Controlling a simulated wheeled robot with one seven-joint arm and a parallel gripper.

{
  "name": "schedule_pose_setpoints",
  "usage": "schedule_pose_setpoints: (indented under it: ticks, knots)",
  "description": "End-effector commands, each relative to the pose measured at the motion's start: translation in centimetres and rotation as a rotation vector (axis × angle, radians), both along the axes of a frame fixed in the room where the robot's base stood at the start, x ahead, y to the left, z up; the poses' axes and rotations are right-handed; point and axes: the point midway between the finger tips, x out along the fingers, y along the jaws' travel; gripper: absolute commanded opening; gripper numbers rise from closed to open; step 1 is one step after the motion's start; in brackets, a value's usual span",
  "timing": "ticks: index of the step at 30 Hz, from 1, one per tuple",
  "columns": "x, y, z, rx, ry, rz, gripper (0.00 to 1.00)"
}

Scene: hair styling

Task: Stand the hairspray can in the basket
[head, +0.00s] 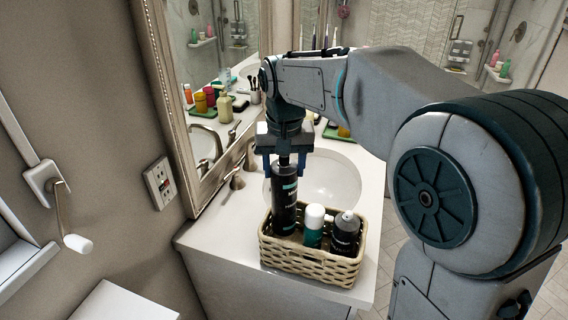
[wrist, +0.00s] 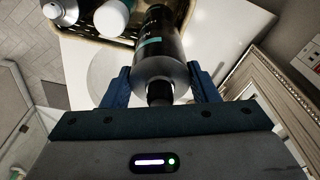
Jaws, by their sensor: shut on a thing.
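The hairspray can (head: 284,205) is a tall black cylinder with a teal band and pale lettering; it also shows in the wrist view (wrist: 162,45). My gripper (head: 283,163) is shut on its upper part from above, with a blue finger on each side (wrist: 159,80). The can is upright. The woven cream basket (head: 312,265) stands on the counter corner. The can's lower part is within the left end of the basket, behind the front rim. Its base is hidden, so I cannot tell whether it touches the basket floor.
A teal bottle with a white cap (head: 313,228) and a dark grey-topped bottle (head: 345,235) stand in the basket, right of the can. The sink (head: 335,178) lies behind. The framed mirror (head: 180,130) and faucet (head: 237,175) are to the left.

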Motion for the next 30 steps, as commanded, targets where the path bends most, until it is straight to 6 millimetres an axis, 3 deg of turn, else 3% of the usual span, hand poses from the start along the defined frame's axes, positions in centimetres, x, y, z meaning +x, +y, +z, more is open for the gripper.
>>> schedule_pose_setpoints:
  ticks: [3, 15, 30]
  knots:
    - [0.0, 0.0, -1.6, 0.0, -0.001, 0.0, 0.01]
    - [0.0, 0.0, -5.0, 0.0, -0.001, 0.0, 0.01]
    - [0.0, 0.0, -5.8, 0.0, -0.001, 0.0, 0.01]
